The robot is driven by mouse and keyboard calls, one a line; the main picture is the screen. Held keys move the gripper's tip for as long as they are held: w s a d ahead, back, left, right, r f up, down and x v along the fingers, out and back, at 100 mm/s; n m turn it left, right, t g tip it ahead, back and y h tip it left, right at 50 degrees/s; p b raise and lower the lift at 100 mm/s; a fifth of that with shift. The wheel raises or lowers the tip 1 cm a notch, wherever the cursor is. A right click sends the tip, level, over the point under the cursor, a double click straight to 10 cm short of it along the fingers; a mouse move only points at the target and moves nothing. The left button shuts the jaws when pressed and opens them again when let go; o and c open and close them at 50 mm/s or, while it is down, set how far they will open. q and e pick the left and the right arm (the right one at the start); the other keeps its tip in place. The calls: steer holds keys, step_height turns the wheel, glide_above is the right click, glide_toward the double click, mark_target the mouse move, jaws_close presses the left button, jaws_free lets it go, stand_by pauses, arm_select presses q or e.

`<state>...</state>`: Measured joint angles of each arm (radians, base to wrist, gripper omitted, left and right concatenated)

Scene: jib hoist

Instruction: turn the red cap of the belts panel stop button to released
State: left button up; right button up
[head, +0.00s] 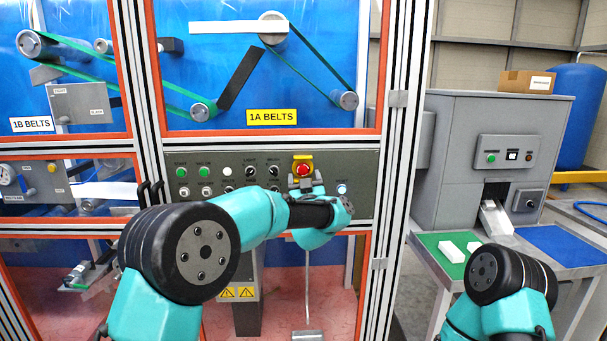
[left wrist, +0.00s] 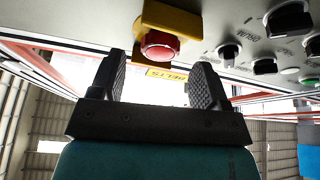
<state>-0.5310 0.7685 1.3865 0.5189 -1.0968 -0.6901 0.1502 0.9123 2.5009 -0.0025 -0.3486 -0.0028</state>
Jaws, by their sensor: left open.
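The red cap (head: 303,169) of the stop button sits on a yellow housing (head: 303,158) on the grey control panel, below the 1A BELTS sign. My left gripper (head: 304,183) is just below and in front of the cap, its fingers apart. The left wrist view looks at the panel upside down. There the red cap (left wrist: 160,45) and yellow housing (left wrist: 172,18) show just past the open fingers (left wrist: 160,75), roughly centred between them and apart from both. Nothing is between the fingers. My right gripper is out of view; only its arm shows at lower right.
The panel (head: 365,171) also carries green buttons (head: 204,172), a white button (head: 227,172) and black knobs (head: 273,171) left of the cap. A blue-white button (head: 342,188) is at its right. A grey machine (head: 455,150) and table stand at right.

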mark_target(303, 171)
arm_select(q)
steer(key=shift+x, duration=1.55)
steer(key=shift+s, duration=0.1)
steer(key=shift+c, duration=0.3)
steer(key=c, duration=0.9)
steer(key=shift+o, duration=0.2)
steer(key=shift+a+m+h, duration=0.1)
steer(key=shift+m+h, duration=0.8)
steer(key=shift+m, duration=0.7)
steer(key=shift+m+h, duration=0.9)
steer(key=shift+m, duration=0.7)
steer(key=o, duration=0.9)
steer(key=shift+s, duration=0.15)
steer(key=v, duration=1.7)
steer(key=shift+f, duration=0.15)
